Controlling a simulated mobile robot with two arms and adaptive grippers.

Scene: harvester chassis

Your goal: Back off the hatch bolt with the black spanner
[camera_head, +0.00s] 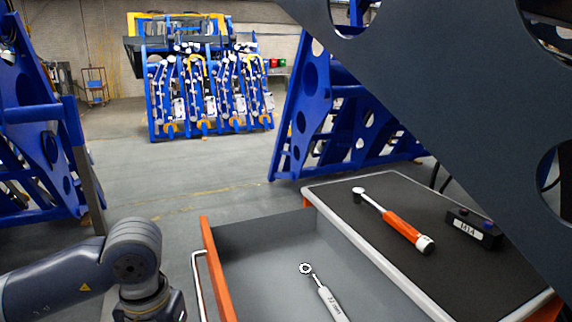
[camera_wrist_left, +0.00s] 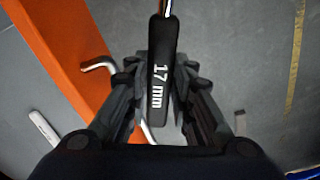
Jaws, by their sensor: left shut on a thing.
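My left gripper (camera_wrist_left: 160,85) is shut on the black handle of the black spanner (camera_wrist_left: 162,70), which is marked "17 mm". The spanner's metal shaft runs out of the top of the left wrist view, so its head is hidden. In the head view my left arm comes in at the lower left and its gripper is cut off by the bottom edge. I cannot make out the hatch bolt in either view. My right gripper is in neither view.
An open orange-fronted drawer (camera_head: 222,272) holds a spanner with a light grey handle (camera_head: 330,302). On the cabinet top (camera_head: 340,190) lie an orange-handled wrench (camera_head: 400,227) and a black box labelled "M14" (camera_head: 474,227). A dark holed panel (camera_head: 430,80) overhangs the right side. Blue frames stand behind.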

